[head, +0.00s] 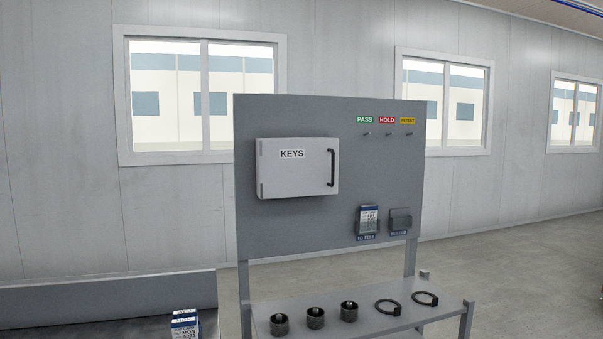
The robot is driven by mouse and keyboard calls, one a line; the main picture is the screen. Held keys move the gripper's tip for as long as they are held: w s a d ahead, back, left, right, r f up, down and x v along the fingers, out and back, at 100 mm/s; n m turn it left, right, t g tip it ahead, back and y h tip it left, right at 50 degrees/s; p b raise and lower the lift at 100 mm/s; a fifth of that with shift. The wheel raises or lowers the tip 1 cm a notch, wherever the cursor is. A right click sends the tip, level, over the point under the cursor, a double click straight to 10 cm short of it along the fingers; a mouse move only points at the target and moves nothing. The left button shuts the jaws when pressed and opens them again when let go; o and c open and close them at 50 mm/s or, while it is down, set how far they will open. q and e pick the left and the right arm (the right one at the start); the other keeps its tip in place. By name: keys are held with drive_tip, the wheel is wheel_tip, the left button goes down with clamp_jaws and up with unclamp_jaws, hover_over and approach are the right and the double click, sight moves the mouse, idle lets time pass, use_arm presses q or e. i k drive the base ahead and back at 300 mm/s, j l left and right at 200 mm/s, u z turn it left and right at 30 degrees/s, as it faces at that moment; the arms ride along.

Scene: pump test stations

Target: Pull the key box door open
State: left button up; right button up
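The key box (290,176) is a light grey box marked KEYS, mounted on the left part of a dark grey upright panel. Its door faces me and looks shut. A black vertical bar handle (331,167) sits near the door's right edge. Neither of my grippers shows in the head view, and nothing touches the box or its handle.
The grey panel (385,165) carries PASS, HOLD and RETEST labels above small hooks, and two card holders, the left one (366,221) filled. A shelf (340,300) below holds several dark round parts and two black rings. Cards (185,322) lie lower left.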

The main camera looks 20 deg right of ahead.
sight(289, 168)
drive_tip(key=i+l, duration=0.15)
drive_tip(key=l, duration=0.2)
drive_tip(key=i+l, duration=0.15)
drive_tip(key=l, duration=0.25)
drive_tip(key=i+l, duration=0.1)
drive_tip(key=l, duration=0.25)
drive_tip(key=i+l, duration=0.15)
drive_tip(key=l, duration=0.2)
